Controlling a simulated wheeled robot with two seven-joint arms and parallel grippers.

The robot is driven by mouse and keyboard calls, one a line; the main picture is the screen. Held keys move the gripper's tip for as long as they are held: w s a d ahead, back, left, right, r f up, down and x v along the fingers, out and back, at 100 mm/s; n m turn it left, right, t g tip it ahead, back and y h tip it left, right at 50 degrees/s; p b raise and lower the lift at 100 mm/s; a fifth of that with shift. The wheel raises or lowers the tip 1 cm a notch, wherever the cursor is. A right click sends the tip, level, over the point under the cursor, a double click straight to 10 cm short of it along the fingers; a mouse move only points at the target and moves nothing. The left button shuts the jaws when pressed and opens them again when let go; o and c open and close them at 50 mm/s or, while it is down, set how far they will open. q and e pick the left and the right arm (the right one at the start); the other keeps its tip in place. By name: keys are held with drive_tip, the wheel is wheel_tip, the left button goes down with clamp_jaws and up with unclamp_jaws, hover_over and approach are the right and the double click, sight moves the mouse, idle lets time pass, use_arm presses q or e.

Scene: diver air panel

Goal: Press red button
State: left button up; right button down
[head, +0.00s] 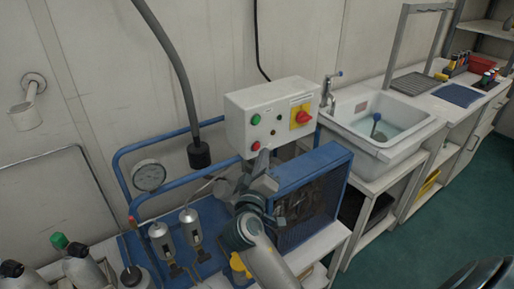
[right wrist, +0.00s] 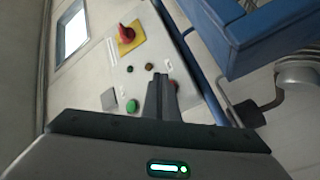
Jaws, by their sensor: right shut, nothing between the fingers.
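The control box (head: 240,121) is a white box on the blue frame, with buttons on its front. The red button (head: 255,146) is low on that front, below the green button (head: 255,120). My right gripper (head: 262,162) is shut and empty, with its tips just below and in front of the red button. In the right wrist view the closed fingers (right wrist: 160,82) partly hide the red button (right wrist: 173,87). I cannot tell whether the tips touch it. My left gripper is not in view.
A red rotary switch (head: 303,117) on a yellow plate is on the same box, to the right. A blue-framed unit (head: 318,185) stands close right of my arm. A pressure gauge (head: 149,176) and a hanging dark hose (head: 188,95) are to the left. A sink (head: 385,125) is further right.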

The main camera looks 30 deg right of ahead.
drive_tip(key=shift+s+d, duration=0.1)
drive_tip(key=shift+s, duration=0.9)
drive_tip(key=shift+s+p, duration=0.3)
drive_tip(key=shift+s, duration=0.7)
drive_tip(key=shift+s+d, duration=0.1)
drive_tip(key=shift+s, duration=0.25)
